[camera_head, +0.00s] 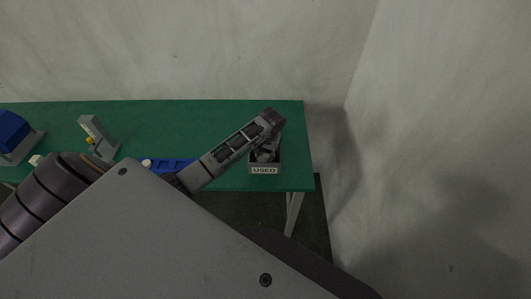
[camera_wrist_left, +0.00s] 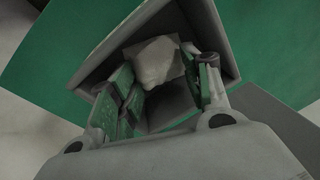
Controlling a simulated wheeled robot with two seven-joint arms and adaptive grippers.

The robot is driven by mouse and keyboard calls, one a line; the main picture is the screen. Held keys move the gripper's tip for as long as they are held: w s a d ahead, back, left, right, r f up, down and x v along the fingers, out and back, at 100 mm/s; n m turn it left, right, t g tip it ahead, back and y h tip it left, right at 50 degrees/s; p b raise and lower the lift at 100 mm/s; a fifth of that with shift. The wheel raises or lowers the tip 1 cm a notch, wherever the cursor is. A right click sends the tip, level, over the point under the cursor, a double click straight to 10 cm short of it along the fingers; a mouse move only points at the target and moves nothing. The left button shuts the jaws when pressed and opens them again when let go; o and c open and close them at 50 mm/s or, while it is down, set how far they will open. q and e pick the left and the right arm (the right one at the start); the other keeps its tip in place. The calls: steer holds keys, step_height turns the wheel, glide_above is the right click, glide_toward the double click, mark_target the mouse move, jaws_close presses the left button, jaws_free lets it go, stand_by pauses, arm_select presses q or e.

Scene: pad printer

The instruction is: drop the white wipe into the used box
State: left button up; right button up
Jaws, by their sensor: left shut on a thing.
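The used box (camera_head: 264,170), a small grey box labelled USED, stands near the right end of the green table. It also shows in the left wrist view (camera_wrist_left: 215,30), with its open top facing my camera. My left gripper (camera_head: 268,140) is over the box. In the left wrist view its fingers (camera_wrist_left: 165,95) reach into the box mouth. The white wipe (camera_wrist_left: 156,62) is a crumpled pale piece at the fingertips, inside the box outline. I cannot tell whether it touches the box floor. In the head view the wipe is mostly hidden by my gripper. My right gripper is not in view.
The green table (camera_head: 200,115) runs along the back wall and ends just right of the box. A blue tray (camera_head: 172,164), a grey stand (camera_head: 97,135) and a blue machine (camera_head: 14,133) stand to the left. The table's far strip is clear.

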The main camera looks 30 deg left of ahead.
mark_target(268, 158)
arm_select(q)
steer(key=shift+f, duration=0.65)
steer(key=o, duration=0.7)
steer(key=shift+c, duration=0.2)
steer(key=shift+r, duration=0.1)
steer(key=shift+r, duration=0.8)
step_height(268, 158, up, 11)
steer(key=d+b, duration=0.1)
steer(key=d, duration=0.1)
steer(key=shift+s+r+b, duration=0.15)
steer(key=shift+s+b, duration=0.15)
steer(key=shift+s, duration=0.1)
